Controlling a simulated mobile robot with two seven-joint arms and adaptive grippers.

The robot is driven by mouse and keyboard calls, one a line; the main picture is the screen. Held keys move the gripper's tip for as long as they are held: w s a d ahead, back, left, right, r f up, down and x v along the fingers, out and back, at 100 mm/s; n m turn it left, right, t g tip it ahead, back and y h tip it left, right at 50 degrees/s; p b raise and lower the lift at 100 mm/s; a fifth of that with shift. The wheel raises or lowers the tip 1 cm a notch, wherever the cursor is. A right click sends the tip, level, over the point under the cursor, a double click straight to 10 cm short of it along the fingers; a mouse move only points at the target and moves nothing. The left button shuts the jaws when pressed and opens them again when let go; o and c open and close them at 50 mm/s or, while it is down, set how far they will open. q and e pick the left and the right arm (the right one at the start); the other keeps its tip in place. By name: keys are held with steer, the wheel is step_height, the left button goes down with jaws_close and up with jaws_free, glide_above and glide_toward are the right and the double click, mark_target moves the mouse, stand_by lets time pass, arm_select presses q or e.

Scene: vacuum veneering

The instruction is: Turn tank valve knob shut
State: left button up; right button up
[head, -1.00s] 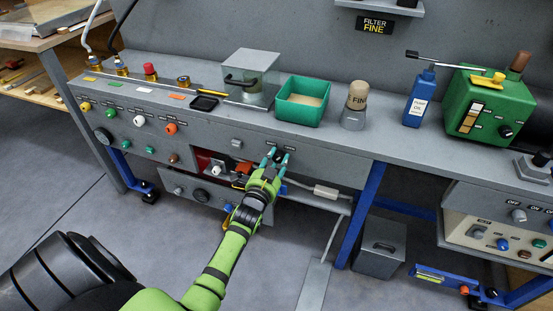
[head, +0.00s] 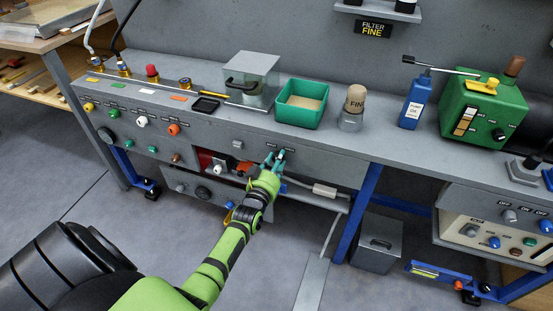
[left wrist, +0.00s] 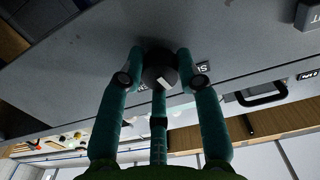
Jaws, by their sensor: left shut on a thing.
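The dark round valve knob (left wrist: 157,66) sits on the grey front panel, with a pale pointer mark on its face. It shows close up in the left wrist view, between the teal fingers of my left gripper (left wrist: 161,72). In the head view my left gripper (head: 276,157) is at the panel below the bench top, and its fingers mostly hide the knob. The gripper is shut on the knob. A partly covered label (left wrist: 203,67) is beside the knob, so I cannot read the whole word. My right gripper is not in view.
Above on the bench top stand a green tray (head: 302,104), a FINE jar (head: 352,108), a blue oil bottle (head: 415,104) and a green pump (head: 484,108). A grey bin (head: 379,244) stands below right.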

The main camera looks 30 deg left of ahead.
arm_select(q)
steer(key=n, duration=0.1)
steer(key=r+n, duration=0.1)
steer(key=n, duration=0.1)
steer(key=shift+w+a, duration=0.1)
steer(key=shift+w, duration=0.05)
steer(key=shift+n, duration=1.3)
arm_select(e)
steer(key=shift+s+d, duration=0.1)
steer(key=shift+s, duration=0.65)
arm_select(q)
steer(key=shift+a, duration=0.15)
steer(key=o, duration=1.1)
steer(key=shift+o, duration=0.2)
steer(key=shift+f, duration=0.2)
